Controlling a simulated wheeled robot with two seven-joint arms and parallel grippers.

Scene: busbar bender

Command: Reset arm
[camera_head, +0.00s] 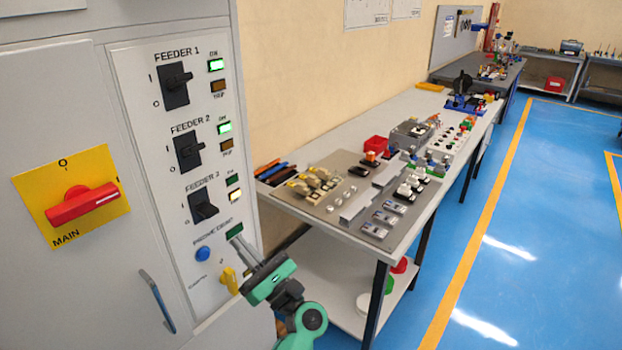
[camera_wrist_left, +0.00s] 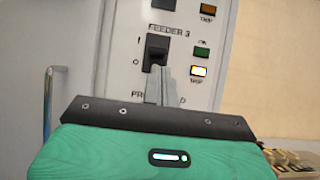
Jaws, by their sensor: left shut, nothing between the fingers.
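My left gripper (camera_head: 236,240) comes up from the bottom of the head view with its fingers closed together and empty. Its tips are in front of the cabinet panel, below the feeder 3 switch (camera_head: 203,206). In the left wrist view, the closed fingers (camera_wrist_left: 160,75) overlap the lower edge of the feeder 3 switch (camera_wrist_left: 155,54); I cannot tell whether they touch. The feeder 3 trip lamp (camera_head: 234,195) is lit yellow and its green lamp (camera_head: 232,181) is dark. The feeder 1 switch (camera_head: 173,84) and feeder 2 switch (camera_head: 187,152) have lit green lamps. My right gripper is not seen.
A red main switch (camera_head: 82,205) on a yellow plate and a door handle (camera_head: 157,300) are on the cabinet. A blue button (camera_head: 202,253) and yellow knob (camera_head: 229,281) sit low on the panel. A workbench (camera_head: 290,208) with devices stands right; blue floor is clear beyond.

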